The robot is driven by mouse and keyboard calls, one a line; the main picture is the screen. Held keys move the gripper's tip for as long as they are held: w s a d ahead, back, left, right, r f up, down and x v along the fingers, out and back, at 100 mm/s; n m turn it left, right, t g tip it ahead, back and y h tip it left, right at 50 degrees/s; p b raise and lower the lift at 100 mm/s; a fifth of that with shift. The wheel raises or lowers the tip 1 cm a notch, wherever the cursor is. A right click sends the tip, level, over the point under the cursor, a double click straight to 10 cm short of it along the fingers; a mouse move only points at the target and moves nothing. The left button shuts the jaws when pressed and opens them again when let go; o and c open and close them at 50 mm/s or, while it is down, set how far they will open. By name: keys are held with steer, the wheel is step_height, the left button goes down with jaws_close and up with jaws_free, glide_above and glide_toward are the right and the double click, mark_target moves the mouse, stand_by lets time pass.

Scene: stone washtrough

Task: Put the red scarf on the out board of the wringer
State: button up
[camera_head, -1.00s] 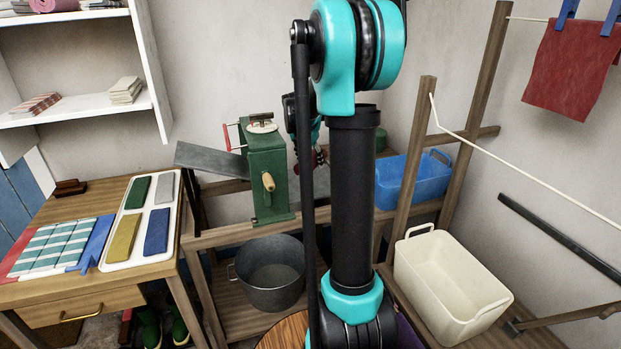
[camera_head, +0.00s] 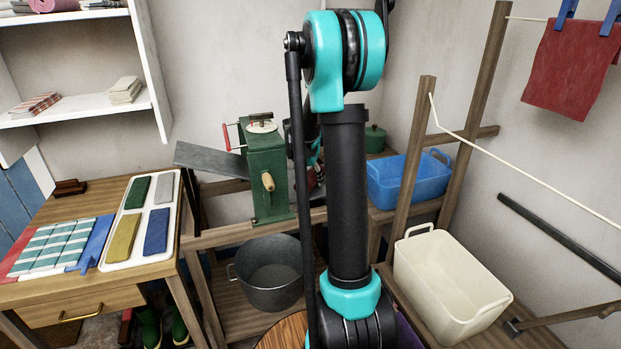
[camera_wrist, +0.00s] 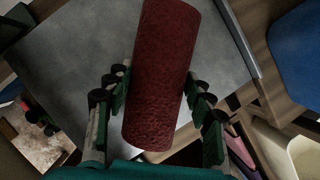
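The red scarf (camera_wrist: 162,75), a rolled dark red bundle, lies lengthwise between the fingers of my gripper (camera_wrist: 160,95) in the wrist view. The finger pads press close on both its sides, so the gripper looks shut on it. A flat grey board (camera_wrist: 75,62) with a raised edge is right below the scarf; I cannot tell whether they touch. The green wringer (camera_head: 266,178) stands on the wooden bench in the head view, with a sloping grey board (camera_head: 210,159) on its left. My arm hides most of its right side, including the gripper.
A blue tub (camera_head: 410,180) and a green lidded pot (camera_head: 375,139) stand right of the wringer. A grey metal pot (camera_head: 268,275) sits below, a cream tub (camera_head: 450,285) at lower right. A red cloth (camera_head: 572,70) hangs from the line at upper right.

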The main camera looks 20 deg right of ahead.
steer(key=o, duration=0.4)
steer(key=v, duration=1.2)
steer(key=shift+r, duration=0.1)
